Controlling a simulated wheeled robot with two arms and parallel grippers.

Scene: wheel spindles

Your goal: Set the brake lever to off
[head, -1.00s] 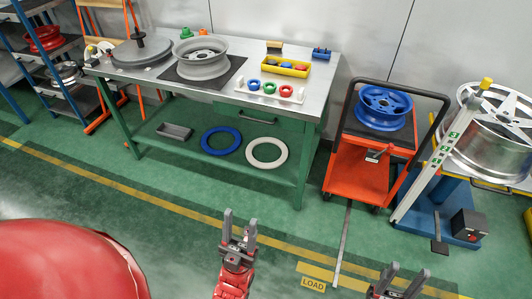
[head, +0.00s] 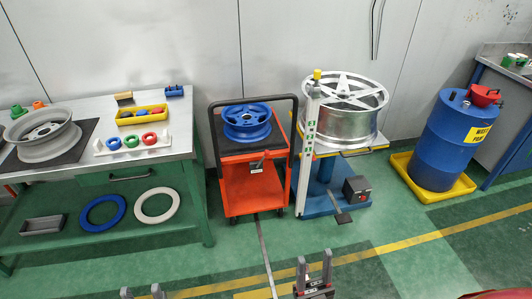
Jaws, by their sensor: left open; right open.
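The orange cart (head: 257,190) stands in the middle of the head view with a black push handle. A small dark lever (head: 264,159) sits on its front, just below the top deck, above a small pale label (head: 256,170). This looks like the brake lever; its marking is too small to read and I cannot tell its setting. My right gripper (head: 314,262) is open and empty at the bottom, in front of the cart and apart from it. My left gripper (head: 141,292) is open at the bottom edge, further left, only its fingertips showing.
A blue wheel (head: 247,122) lies on the cart. Left is a green workbench (head: 190,110); right is a blue stand (head: 322,201) bearing a silver wheel (head: 345,112) beside a white post (head: 308,150). A blue drum (head: 449,140) stands in a yellow tray (head: 408,170).

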